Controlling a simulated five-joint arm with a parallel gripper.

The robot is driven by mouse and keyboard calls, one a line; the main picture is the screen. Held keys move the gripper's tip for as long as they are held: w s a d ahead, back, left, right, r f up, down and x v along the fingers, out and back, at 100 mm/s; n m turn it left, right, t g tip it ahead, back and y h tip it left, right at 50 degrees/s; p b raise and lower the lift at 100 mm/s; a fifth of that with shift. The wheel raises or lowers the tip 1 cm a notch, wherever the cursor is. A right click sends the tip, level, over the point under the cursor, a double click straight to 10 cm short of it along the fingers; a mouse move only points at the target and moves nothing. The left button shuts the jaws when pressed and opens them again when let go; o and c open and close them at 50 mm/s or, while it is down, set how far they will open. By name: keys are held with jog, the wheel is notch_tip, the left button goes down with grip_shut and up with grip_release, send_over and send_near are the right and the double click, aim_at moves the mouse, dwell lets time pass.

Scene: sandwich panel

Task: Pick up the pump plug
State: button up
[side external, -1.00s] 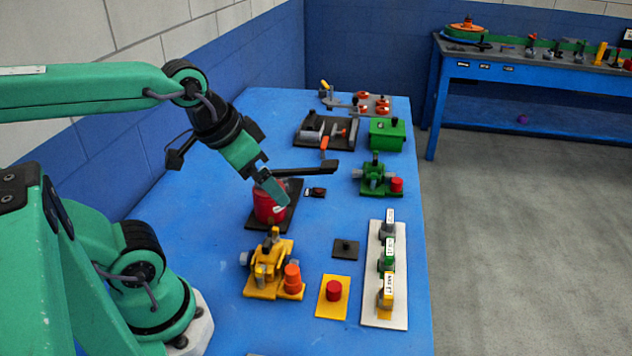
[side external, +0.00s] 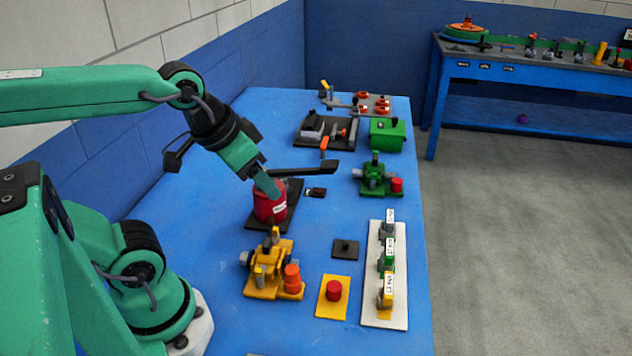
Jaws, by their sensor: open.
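I cannot tell for sure which piece is the pump plug. A red cylinder (side external: 265,208) with a white label stands on a black base plate (side external: 284,220) in the middle of the blue table, with a long black lever (side external: 308,169) behind it. My gripper (side external: 268,186) is open and points down just above the red cylinder's top, overlapping it in the picture; I cannot tell whether it touches. A small black piece (side external: 315,192) lies on the table right of the cylinder. A yellow pump-like unit (side external: 268,278) with an orange cylinder (side external: 292,278) stands in front.
A red button on a yellow plate (side external: 326,311), a small black plate (side external: 346,254) and a white strip (side external: 370,315) with several labelled valves stand front right. A green unit (side external: 375,187), a green box (side external: 387,138) and a black tray (side external: 307,145) stand farther back. The table's left side is clear.

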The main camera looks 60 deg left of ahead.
jog(key=m+g, duration=0.5)
send_over(294, 269)
jog(key=f, duration=1.3)
jog(key=shift+w+a+f, duration=0.1)
jog(key=shift+a+f, duration=0.1)
jog(key=shift+f, duration=0.1)
jog(key=shift+d+f+m+g, duration=0.2)
jog(key=shift+f+m+g, duration=0.1)
jog(key=shift+f+m, duration=0.3)
jog(key=shift+f, duration=0.1)
jog(key=shift+f, duration=1.25)
jog(key=shift+f, duration=0.15)
jog(key=shift+f, duration=2.45)
